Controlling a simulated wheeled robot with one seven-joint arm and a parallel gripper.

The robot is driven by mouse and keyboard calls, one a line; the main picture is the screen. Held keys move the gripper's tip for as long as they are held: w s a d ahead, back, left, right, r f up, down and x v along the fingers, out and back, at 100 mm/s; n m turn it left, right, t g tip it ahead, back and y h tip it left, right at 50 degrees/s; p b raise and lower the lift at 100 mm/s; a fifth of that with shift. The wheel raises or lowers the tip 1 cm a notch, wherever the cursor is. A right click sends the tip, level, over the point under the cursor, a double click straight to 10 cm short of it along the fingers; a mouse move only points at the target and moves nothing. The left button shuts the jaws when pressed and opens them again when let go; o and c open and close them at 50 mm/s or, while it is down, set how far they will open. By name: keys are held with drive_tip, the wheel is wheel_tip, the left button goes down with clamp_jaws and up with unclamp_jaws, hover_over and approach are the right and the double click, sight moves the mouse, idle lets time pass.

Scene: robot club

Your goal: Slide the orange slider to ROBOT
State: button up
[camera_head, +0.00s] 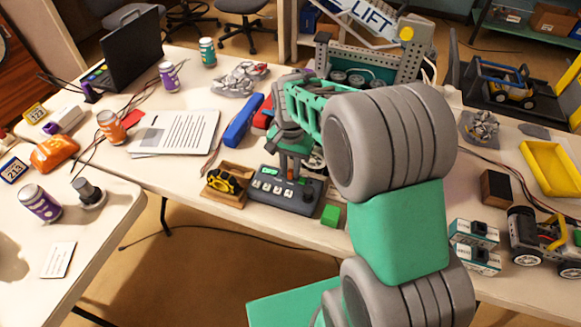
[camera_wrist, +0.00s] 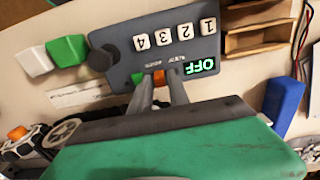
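The dark grey control box (camera_head: 262,199) sits near the table's front edge. The wrist view shows the same box (camera_wrist: 207,45) upside down, with white buttons numbered 1 to 4 and a lit green display (camera_wrist: 199,65) reading OFF. The orange slider (camera_wrist: 158,77) is at the box's lower edge there, beside a green part (camera_wrist: 138,80). Small labels near the slider are too small to read. My gripper (camera_wrist: 159,74) reaches down to the box, with one fingertip on each side of the slider. Whether the fingers touch it I cannot tell.
A wooden tray (camera_head: 226,197) with a black and yellow object stands left of the box. A green block (camera_head: 330,215) lies to its right. A blue case (camera_head: 243,120) and printed sheets (camera_head: 176,131) lie behind and left. Cables run across the table.

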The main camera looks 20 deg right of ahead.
clamp_jaws()
idle(1.0)
